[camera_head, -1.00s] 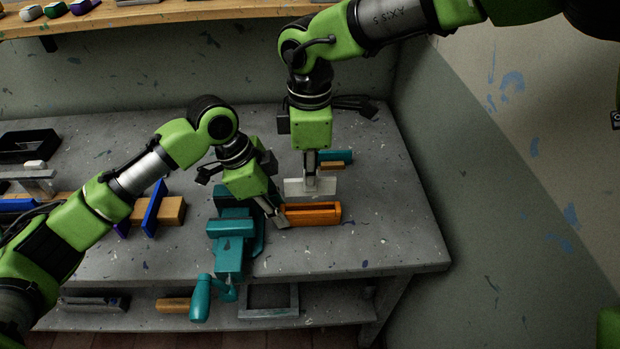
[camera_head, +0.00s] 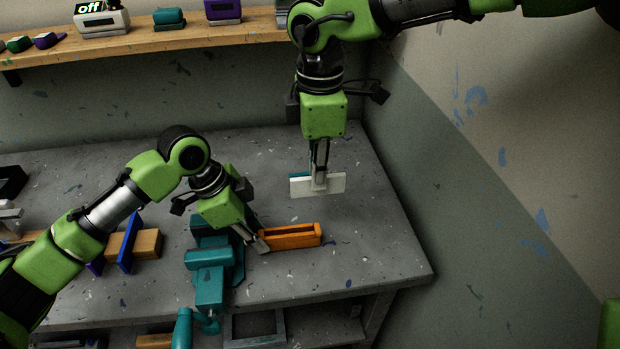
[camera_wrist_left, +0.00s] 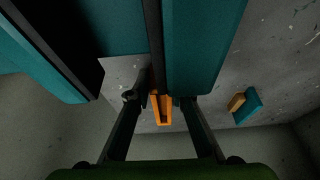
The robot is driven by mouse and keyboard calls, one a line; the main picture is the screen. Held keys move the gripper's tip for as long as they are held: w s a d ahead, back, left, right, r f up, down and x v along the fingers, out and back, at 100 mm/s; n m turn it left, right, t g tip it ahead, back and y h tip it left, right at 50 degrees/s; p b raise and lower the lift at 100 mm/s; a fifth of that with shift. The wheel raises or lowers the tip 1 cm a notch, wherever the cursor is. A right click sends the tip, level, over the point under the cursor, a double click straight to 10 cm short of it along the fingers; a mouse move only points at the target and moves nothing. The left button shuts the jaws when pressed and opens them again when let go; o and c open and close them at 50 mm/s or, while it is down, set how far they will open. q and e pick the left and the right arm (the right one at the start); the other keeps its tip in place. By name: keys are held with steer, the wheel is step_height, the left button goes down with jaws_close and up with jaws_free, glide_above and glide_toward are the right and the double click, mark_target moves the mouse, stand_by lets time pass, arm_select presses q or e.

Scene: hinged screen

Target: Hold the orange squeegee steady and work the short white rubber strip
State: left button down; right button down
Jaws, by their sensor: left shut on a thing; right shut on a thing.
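The orange squeegee (camera_head: 293,236) is a long slotted piece lying level by the right side of the teal vise, at the bench top. My left gripper (camera_head: 260,242) is shut on its left end. In the left wrist view the squeegee (camera_wrist_left: 161,108) shows end-on between the fingers. The white rubber strip (camera_head: 333,185) is a flat plate held level, long side across. My right gripper (camera_head: 319,182) points down and is shut on the strip's middle. The strip is above and apart from the squeegee; its exact height is hard to judge.
The teal vise (camera_head: 210,283) stands on the grey bench (camera_head: 350,240) by my left gripper. A small teal and wooden block (camera_wrist_left: 247,105) lies beyond, mostly behind the strip in the head view. Blue and wooden pieces (camera_head: 147,243) lie left. A wooden shelf (camera_head: 170,37) runs behind.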

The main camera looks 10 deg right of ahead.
arm_select(q)
steer(key=c, duration=1.7)
jaws_free()
steer(key=shift+a+f, duration=0.3)
steer(key=shift+f, duration=0.05)
steer(key=shift+d+r, duration=0.1)
steer(key=shift+r, duration=0.05)
steer(key=shift+r, duration=0.1)
steer(key=shift+r, duration=0.25)
steer(key=v, duration=0.7)
steer(key=shift+a+r, duration=0.2)
steer(key=shift+a, duration=0.05)
